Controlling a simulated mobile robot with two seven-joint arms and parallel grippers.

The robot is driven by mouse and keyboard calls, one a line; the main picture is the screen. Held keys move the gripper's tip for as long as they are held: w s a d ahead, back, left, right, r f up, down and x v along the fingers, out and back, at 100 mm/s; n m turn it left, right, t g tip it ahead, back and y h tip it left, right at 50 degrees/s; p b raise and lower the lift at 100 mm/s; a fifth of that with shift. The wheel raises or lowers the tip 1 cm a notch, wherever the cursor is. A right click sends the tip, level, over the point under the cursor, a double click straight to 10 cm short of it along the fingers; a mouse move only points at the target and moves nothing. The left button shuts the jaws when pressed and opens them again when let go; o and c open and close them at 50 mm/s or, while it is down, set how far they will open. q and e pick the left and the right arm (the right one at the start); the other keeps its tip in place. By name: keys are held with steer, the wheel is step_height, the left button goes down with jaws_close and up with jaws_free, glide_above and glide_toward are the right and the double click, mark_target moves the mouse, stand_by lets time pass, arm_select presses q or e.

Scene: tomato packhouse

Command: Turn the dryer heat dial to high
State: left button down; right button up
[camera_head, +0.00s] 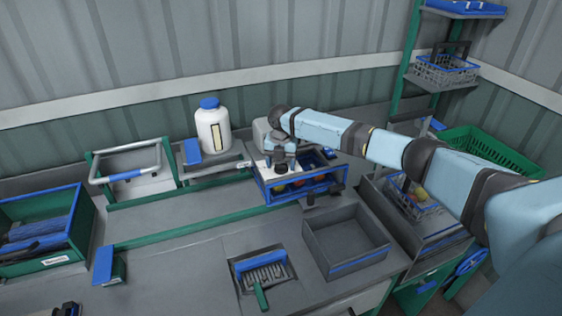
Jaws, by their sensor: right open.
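The machine with a blue frame and a pale top panel (262,167), which looks like the dryer, stands at the back middle of the bench. Red and yellow tomatoes show behind its front. My right arm reaches in from the right, and my right gripper (281,165) points down, open, over this panel. A small dark round part, perhaps the heat dial, is at the fingertips. I cannot tell whether the fingers touch it or stand around it, and its setting is hidden. My left gripper does not show.
A white jug with a blue lid (213,130) stands behind left. A green-and-blue crate (68,248) is at far left. The middle-left bench is clear.

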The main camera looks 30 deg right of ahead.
steer(key=c, duration=0.9)
steer(key=shift+r+m+p, duration=0.15)
steer(key=shift+m+p, duration=0.35)
steer(key=shift+p, duration=0.1)
steer(key=shift+m+p, duration=0.95)
steer(key=shift+m, duration=0.25)
steer(key=shift+m+p, duration=0.6)
steer(key=shift+m, duration=0.3)
steer(key=shift+m+p, duration=0.35)
steer(key=shift+m, duration=0.55)
steer(key=m, duration=0.3)
steer(key=shift+m, duration=2.1)
steer(key=m, duration=0.5)
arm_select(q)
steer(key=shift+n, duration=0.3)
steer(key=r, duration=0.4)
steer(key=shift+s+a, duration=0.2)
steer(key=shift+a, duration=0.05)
arm_select(e)
steer(key=m, duration=0.4)
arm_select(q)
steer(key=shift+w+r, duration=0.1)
arm_select(e)
steer(key=shift+m, duration=0.5)
steer(key=o, duration=0.9)
